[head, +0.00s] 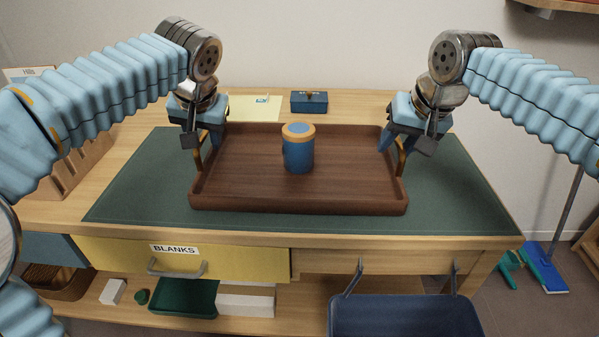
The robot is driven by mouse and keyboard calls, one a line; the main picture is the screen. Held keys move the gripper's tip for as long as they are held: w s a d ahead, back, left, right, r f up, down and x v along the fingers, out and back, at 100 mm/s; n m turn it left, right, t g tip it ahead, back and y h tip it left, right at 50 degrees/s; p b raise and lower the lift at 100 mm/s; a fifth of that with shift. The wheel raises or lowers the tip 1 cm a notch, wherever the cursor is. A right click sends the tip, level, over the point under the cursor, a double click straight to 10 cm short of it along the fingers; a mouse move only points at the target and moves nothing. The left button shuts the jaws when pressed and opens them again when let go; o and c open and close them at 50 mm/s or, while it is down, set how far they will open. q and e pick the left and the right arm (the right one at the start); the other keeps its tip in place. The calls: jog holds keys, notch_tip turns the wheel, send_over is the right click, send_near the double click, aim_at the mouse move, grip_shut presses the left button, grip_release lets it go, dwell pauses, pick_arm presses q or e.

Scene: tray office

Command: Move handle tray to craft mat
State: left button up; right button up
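The handle tray (300,204) is a dark brown wooden tray over the middle of the green craft mat (135,192). It looks level; whether it rests on the mat or hangs just above it is hard to tell. A blue canister with a wooden lid (298,155) stands upright in it. My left gripper (205,150) points down at the brass handle on the tray's left side. My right gripper (396,148) points down at the right handle (402,160). The fingers partly hide both handles, so their grip on them is unclear.
A blue box (309,102) and a yellow sheet (253,108) lie behind the tray. A wooden rack (75,165) stands at the left. Below the tabletop are a yellow drawer marked BLANKS (220,264) and a dark blue bin (405,315). Mat is bare on both sides of the tray.

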jog(key=shift+s+r, duration=0.1)
jog(key=shift+r, duration=0.25)
pick_arm(q)
jog(key=v, duration=1.2)
pick_arm(e)
jog(key=v, duration=1.1)
jog(key=shift+s, duration=0.15)
jog(key=shift+d, duration=0.15)
